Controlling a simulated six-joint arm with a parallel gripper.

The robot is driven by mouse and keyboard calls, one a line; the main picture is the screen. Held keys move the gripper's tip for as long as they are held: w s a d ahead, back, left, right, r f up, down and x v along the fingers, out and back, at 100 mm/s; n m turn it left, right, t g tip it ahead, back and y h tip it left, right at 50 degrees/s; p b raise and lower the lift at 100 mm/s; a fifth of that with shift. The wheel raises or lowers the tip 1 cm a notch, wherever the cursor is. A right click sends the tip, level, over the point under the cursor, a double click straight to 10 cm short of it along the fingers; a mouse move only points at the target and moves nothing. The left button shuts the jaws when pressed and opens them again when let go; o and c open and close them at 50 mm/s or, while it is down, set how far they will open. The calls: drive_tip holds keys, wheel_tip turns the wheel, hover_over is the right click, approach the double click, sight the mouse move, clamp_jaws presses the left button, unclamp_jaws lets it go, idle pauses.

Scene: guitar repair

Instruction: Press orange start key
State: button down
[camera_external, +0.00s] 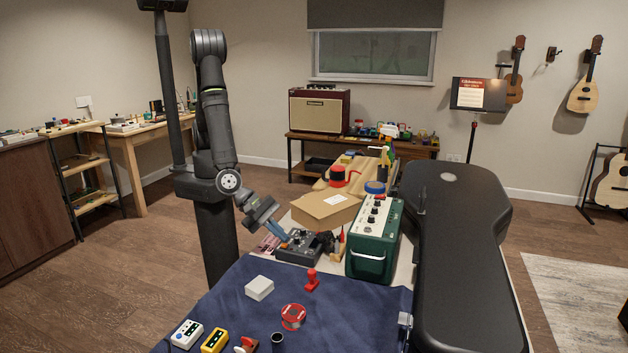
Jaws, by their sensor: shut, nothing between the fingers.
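A dark control box (298,256) with small knobs or keys on its top sits on the workbench, in front of a cardboard box. It may be the unit with the start key, but I cannot make out an orange key at this size. My gripper (284,240) points down and to the right, its tips at the left part of the dark box's top. It is shut and empty. Whether the tips touch the box or hover just above it, I cannot tell. The gripper hides part of the box's left side.
A green amplifier (370,255) and a cardboard box (326,209) stand close to the right and behind. A black guitar case (460,260) lies at the right. A white box (259,288), red stamp (312,280) and red-rimmed spool (293,316) lie on the blue cloth (350,320).

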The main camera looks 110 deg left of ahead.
sight(281, 247)
drive_tip(key=shift+f, duration=0.45)
idle(0.9)
drive_tip(key=shift+r, duration=0.85)
drive_tip(key=shift+r, duration=2.5)
drive_tip(key=shift+f, duration=0.1)
drive_tip(key=shift+r, duration=2)
